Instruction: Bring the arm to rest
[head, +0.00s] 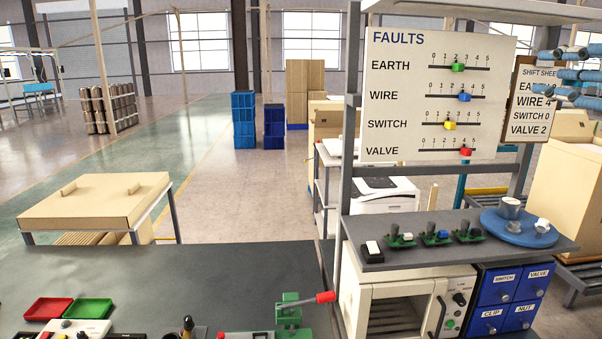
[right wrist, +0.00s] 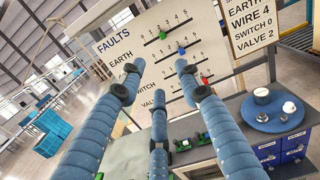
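My right gripper (head: 548,73) is at the right edge of the head view, its blue segmented fingers in front of the shift sheet (head: 524,125). In the right wrist view its fingers (right wrist: 160,82) are spread apart, with nothing between them. They point toward the FAULTS board (head: 400,50), and no finger is seen touching a slider. The board carries a green EARTH slider (head: 457,68), a blue WIRE slider (head: 464,97), a yellow SWITCH slider (head: 449,125) and a red VALVE slider (head: 466,152). My left gripper is not in view.
Below the board, a shelf (head: 400,258) holds several green switch units and a blue round tray (head: 520,238) with a cup. An oven (head: 385,309) and blue drawers (head: 503,318) stand beneath. A green vise (head: 290,310) with a red-tipped handle stands on the dark bench (head: 170,270).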

